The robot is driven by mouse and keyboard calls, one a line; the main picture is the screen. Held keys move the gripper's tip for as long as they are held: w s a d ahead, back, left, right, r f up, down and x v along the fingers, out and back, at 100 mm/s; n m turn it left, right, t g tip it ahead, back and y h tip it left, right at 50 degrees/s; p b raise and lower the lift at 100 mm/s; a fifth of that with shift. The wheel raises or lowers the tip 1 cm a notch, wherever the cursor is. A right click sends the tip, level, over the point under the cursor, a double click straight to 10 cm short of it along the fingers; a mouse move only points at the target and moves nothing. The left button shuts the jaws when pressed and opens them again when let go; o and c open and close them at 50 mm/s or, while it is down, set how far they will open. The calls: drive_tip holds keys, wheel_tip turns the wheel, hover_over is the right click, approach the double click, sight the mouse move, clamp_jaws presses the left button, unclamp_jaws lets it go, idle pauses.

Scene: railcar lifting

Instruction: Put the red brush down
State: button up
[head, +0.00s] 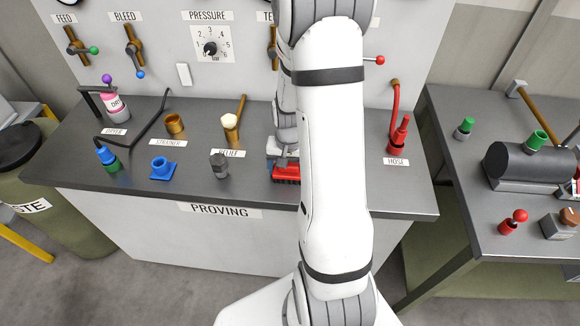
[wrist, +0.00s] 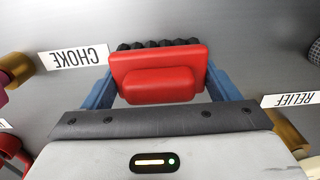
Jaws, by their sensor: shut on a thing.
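The red brush (head: 286,173) is low over the front part of the grey bench (head: 190,183), partly behind my arm in the head view. In the wrist view the red brush (wrist: 157,73) fills the upper middle, its black bristles showing along the far edge. My gripper (wrist: 158,88) has its blue fingers on both sides of the brush and is shut on it. My gripper (head: 284,158) is mostly hidden by the arm in the head view. I cannot tell whether the bristles touch the bench top.
A dark grey knob piece (head: 219,166) and a blue fitting (head: 163,168) stand left of the brush. A brass cup with a pale top (head: 230,127) is behind. A red hose fitting (head: 399,136) stands right. Bare bench shows near the front edge.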

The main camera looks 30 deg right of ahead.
drive_tip(key=o, duration=0.9)
drive_tip(key=shift+o, duration=0.2)
drive_tip(key=shift+r, duration=0.1)
wheel_tip(320, 180, up, 12)
drive_tip(key=shift+a+r+b, duration=0.1)
drive_tip(key=shift+b, duration=0.2)
drive_tip(key=s+a+r+n+t, duration=0.3)
drive_tip(key=s+a+r+n, duration=0.3)
drive_tip(key=s+a+r, duration=0.4)
drive_tip(key=s+a, duration=0.2)
drive_tip(key=s, duration=0.1)
drive_tip(key=shift+s+r+n, duration=0.25)
drive_tip(key=shift+r+n, duration=0.1)
drive_tip(key=shift+n, duration=0.05)
drive_tip(key=shift+f, duration=0.1)
